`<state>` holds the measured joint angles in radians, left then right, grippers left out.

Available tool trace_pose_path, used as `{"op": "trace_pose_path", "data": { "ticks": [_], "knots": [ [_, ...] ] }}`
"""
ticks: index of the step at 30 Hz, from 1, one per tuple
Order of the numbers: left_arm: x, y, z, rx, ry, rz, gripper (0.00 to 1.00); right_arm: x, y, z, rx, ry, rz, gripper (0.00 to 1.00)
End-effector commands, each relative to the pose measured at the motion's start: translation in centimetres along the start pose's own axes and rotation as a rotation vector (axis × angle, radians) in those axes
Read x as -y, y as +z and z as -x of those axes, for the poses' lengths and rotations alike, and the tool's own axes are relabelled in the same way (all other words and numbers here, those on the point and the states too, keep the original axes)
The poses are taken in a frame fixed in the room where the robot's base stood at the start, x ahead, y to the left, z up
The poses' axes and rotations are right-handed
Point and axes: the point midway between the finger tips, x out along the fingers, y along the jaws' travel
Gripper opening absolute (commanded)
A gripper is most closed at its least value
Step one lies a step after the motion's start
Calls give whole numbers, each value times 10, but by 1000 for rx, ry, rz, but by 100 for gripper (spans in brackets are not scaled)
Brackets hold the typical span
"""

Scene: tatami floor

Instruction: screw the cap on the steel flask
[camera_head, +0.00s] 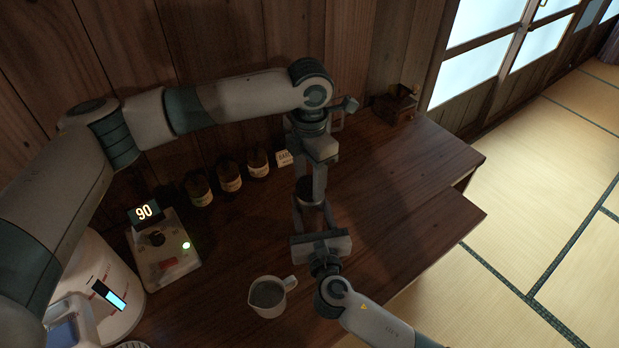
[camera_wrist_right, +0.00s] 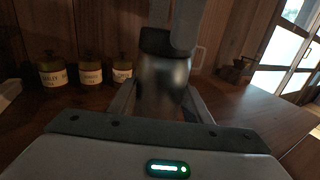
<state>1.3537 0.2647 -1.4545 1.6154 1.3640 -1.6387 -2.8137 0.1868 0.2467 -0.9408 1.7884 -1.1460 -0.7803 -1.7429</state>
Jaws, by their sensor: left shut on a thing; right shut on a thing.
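The steel flask (camera_wrist_right: 165,85) stands upright in the right wrist view, a shiny metal cylinder with a dark cap (camera_wrist_right: 158,43) at its top. My right gripper (camera_wrist_right: 160,105) is shut on the flask, one finger on each side of its body. My left gripper (camera_head: 309,190) reaches down from above and is shut on the cap. Its fingers also show at the top of the right wrist view. In the head view the grippers hide most of the flask. The cap sits at the flask's mouth; I cannot tell whether the threads are engaged.
Several labelled jars (camera_head: 230,178) stand along the wall. A scale-like device (camera_head: 164,256) reading 90 and a white appliance (camera_head: 110,285) are at left. A metal jug (camera_head: 268,297) stands in front. A wooden grinder (camera_head: 397,105) is at back right. The wooden counter (camera_head: 410,205) is clear at right.

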Motion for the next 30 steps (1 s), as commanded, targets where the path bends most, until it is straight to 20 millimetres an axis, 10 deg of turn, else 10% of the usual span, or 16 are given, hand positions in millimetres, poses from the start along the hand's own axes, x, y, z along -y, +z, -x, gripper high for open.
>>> {"op": "trace_pose_path", "data": {
  "ticks": [6,7,9,30],
  "knots": [
    [-1,0,1,2,2,1,28,0,-2,0,-3,-1,0,0],
    [-1,0,1,2,2,2,51,0,-2,0,-3,-1,0,0],
    [-1,0,1,2,2,2,68,0,-2,0,-3,-1,0,0],
    [0,1,36,3,1,2,68,0,-2,0,-3,0,0,0]
  ]
}}
